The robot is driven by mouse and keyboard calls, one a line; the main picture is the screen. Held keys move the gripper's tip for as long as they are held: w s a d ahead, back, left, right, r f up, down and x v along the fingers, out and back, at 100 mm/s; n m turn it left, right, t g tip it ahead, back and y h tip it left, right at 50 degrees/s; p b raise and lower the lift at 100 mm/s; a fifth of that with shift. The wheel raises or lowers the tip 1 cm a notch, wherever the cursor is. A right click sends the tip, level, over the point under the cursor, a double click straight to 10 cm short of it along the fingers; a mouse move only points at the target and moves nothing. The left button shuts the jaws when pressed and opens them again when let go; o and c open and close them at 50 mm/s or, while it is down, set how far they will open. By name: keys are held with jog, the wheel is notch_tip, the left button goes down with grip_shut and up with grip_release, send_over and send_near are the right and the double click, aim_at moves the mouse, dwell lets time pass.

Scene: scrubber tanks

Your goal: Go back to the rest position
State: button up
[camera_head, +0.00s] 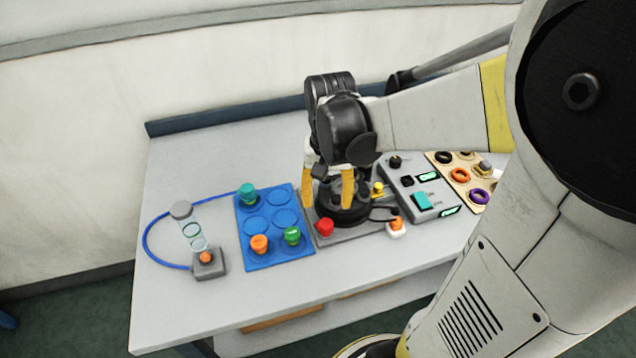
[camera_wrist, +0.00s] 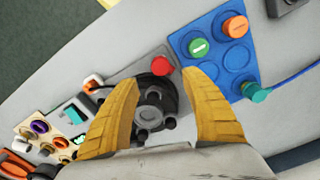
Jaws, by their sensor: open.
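My gripper (camera_head: 329,188) has two yellow fingers pointing down over a round black device (camera_head: 343,212) on a grey base plate. In the wrist view my gripper (camera_wrist: 163,110) is open, with its fingers spread and nothing between them but the view of the black device (camera_wrist: 152,104) below. The fingers partly cover the device in the head view. I cannot tell whether the fingertips touch it. A red button (camera_head: 325,227) sits at the front left corner of that base.
A blue tray (camera_head: 270,256) holding teal, orange and green capped pieces lies left of the device. Further left is a clear tube (camera_head: 191,228) with a blue hose. A grey control box (camera_head: 420,190) and a tan panel (camera_head: 452,168) with coloured rings are right.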

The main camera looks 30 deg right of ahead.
jog(key=shift+r, duration=1.25)
